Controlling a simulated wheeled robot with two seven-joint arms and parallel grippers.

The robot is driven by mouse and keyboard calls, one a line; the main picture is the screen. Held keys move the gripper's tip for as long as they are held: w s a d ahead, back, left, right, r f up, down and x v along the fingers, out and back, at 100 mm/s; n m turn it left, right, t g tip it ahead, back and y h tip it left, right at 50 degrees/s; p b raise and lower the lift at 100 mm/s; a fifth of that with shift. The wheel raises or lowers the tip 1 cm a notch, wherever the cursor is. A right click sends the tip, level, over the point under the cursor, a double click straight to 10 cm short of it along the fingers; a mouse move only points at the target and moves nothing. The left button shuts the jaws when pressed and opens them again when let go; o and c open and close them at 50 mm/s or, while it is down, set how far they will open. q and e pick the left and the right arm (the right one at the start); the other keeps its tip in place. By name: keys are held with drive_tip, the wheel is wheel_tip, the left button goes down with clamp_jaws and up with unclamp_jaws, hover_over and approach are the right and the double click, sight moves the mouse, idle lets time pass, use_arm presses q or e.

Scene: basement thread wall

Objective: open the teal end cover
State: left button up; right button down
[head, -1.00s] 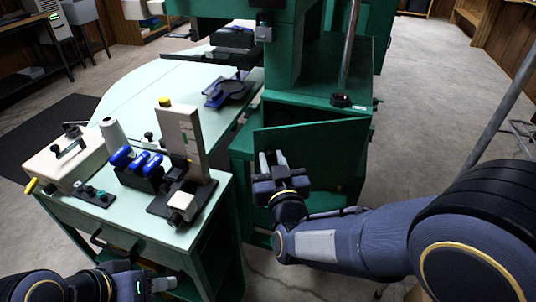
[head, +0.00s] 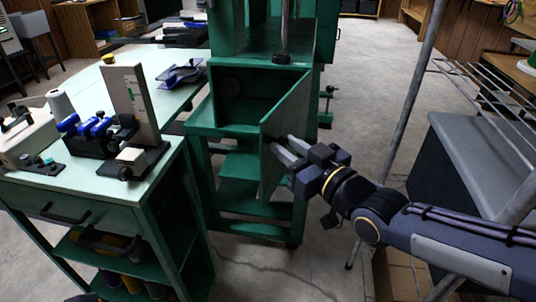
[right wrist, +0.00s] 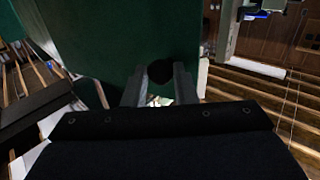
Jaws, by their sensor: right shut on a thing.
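The teal end cover (head: 288,122) is a flat green panel on the front of the green machine (head: 228,98). It stands swung out to the right, and the dark inside of the housing shows to its left. My right gripper (head: 276,147) is at the cover's lower part, its fingers shut on a dark round knob (right wrist: 161,71). In the right wrist view the fingers (right wrist: 160,88) lie either side of this knob, with the green cover behind it. The knob is mostly hidden in the head view. My left gripper is not in view.
A pale green table (head: 95,178) with a gauge block and blue-handled tools stands to the left. A grey pole (head: 409,95) and a wire rack (head: 490,90) stand to the right. Open concrete floor (head: 370,75) lies behind the cover.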

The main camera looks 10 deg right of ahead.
drive_tip(key=shift+m, duration=0.3)
drive_tip(key=shift+s+d+r+b, duration=0.1)
drive_tip(key=shift+s+d+b, duration=0.1)
drive_tip(key=shift+d, duration=0.65)
drive_tip(key=shift+s+d+r+b, duration=0.1)
drive_tip(key=shift+d+b, duration=0.05)
drive_tip(key=shift+d, duration=0.75)
drive_tip(key=shift+s+d+b, duration=0.1)
drive_tip(key=shift+d+b, duration=0.1)
drive_tip(key=shift+d, duration=0.65)
drive_tip(key=c, duration=1.6)
unclamp_jaws()
drive_tip(key=o, duration=0.4)
drive_tip(key=shift+w+d+f, duration=0.1)
drive_tip(key=shift+w, duration=0.15)
drive_tip(key=shift+s, duration=0.1)
drive_tip(key=p+v, duration=0.1)
drive_tip(key=v, duration=0.4)
drive_tip(key=p+v, duration=0.1)
drive_tip(key=v, duration=0.1)
drive_tip(key=shift+s+p, duration=0.3)
drive_tip(key=shift+s, duration=0.15)
